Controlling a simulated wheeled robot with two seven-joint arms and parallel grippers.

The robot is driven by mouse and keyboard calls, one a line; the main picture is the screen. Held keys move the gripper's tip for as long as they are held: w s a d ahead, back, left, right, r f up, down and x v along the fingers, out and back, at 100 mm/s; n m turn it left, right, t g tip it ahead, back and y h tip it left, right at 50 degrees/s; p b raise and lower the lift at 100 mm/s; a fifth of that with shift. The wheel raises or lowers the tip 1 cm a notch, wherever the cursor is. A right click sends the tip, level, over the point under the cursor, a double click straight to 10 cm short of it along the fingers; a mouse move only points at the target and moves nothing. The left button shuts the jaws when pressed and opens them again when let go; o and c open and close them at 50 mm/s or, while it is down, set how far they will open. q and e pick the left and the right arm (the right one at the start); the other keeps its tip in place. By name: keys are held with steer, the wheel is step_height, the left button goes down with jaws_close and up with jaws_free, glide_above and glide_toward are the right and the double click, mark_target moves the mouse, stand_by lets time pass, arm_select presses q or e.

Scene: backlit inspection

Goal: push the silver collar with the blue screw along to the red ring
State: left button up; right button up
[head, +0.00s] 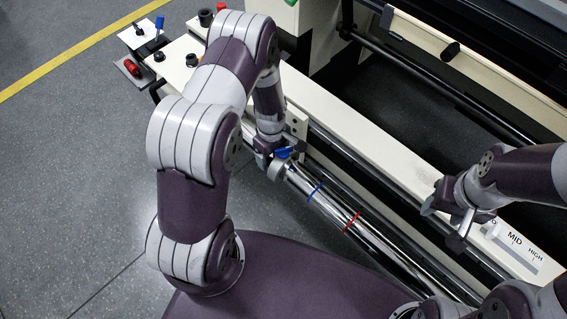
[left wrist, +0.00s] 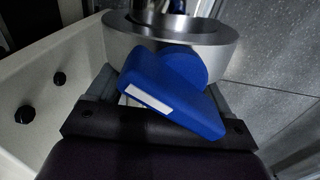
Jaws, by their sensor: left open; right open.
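The silver collar (head: 276,170) sits around a shiny bar (head: 333,208), near the bar's upper-left end in the head view. Its blue screw (head: 286,153) shows beside my left gripper (head: 279,150). In the left wrist view the collar (left wrist: 205,45) is at the top and the blue screw (left wrist: 172,90), with a white stripe, lies in front of it. My left gripper's open fingers stand on either side of the screw; contact cannot be told. The red ring (head: 352,222) is on the bar, further down to the right. My right gripper (head: 445,207) is open and empty.
A blue ring (head: 315,192) is on the bar between the collar and the red ring. A pale machine beam (head: 365,160) runs alongside the bar. A slider plate marked MID and HIGH (head: 518,245) is near my right gripper. Black knobs (head: 192,60) stand at upper left.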

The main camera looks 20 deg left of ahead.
mark_target(327, 195)
arm_select(q)
steer(key=shift+s+d+p, duration=0.25)
steer(key=shift+s+d, duration=0.05)
steer(key=shift+d, duration=0.35)
steer(key=shift+s+d+p, duration=0.2)
steer(key=shift+s+d, duration=0.05)
steer(key=shift+d, duration=0.4)
steer(key=shift+s+d+p, duration=0.25)
steer(key=shift+s+d, duration=0.05)
steer(key=shift+d, duration=0.35)
steer(key=shift+s+d, duration=0.15)
steer(key=shift+d, duration=0.35)
steer(key=shift+s+d+p, duration=0.35)
steer(key=shift+s+d, duration=0.05)
steer(key=shift+d, duration=0.5)
steer(key=shift+s+d+p, duration=0.3)
steer(key=shift+s+d, duration=0.05)
steer(key=shift+d, duration=0.5)
steer(key=shift+s+d, duration=0.1)
steer(key=shift+d, duration=0.1)
steer(key=shift+d, duration=0.15)
steer(key=shift+s+d+p, duration=0.2)
steer(key=shift+s+d, duration=0.1)
steer(key=shift+d, duration=0.4)
steer(key=shift+s+d+p, duration=0.2)
steer(key=shift+s+d, duration=0.15)
steer(key=shift+d, duration=0.4)
steer(key=shift+s+d+p, duration=0.2)
steer(key=shift+s+d, duration=0.1)
steer(key=shift+d, duration=0.4)
